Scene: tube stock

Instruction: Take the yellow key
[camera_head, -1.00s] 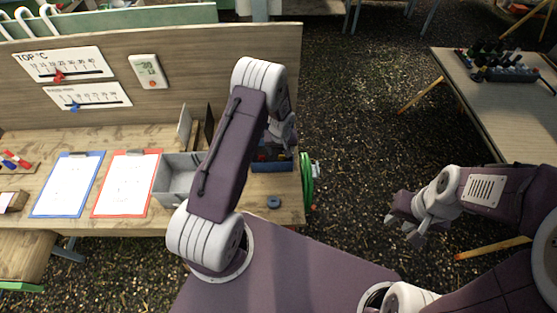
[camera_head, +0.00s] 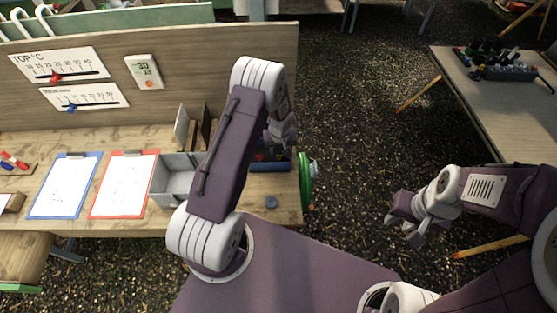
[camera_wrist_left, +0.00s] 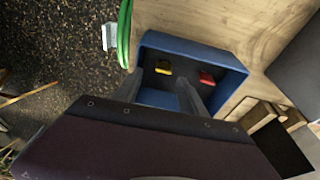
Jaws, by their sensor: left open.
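A small yellow key (camera_wrist_left: 163,68) is in a blue open box (camera_wrist_left: 188,47), near its back wall in the left wrist view. A red key (camera_wrist_left: 207,77) is in the same box, to its right. My left gripper (camera_wrist_left: 160,90) is open and empty, with its fingers reaching over the box's near side, just short of the yellow key. In the head view, my left gripper (camera_head: 282,138) is above the blue box (camera_head: 268,167), whose contents are mostly hidden by my arm. My right gripper (camera_head: 405,225) is open and empty, away from the table.
A grey tray (camera_head: 172,182) stands left of my left arm. A green ring-shaped item (camera_head: 306,180) hangs at the table's right edge. Clipboards (camera_head: 62,188) lie at the left.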

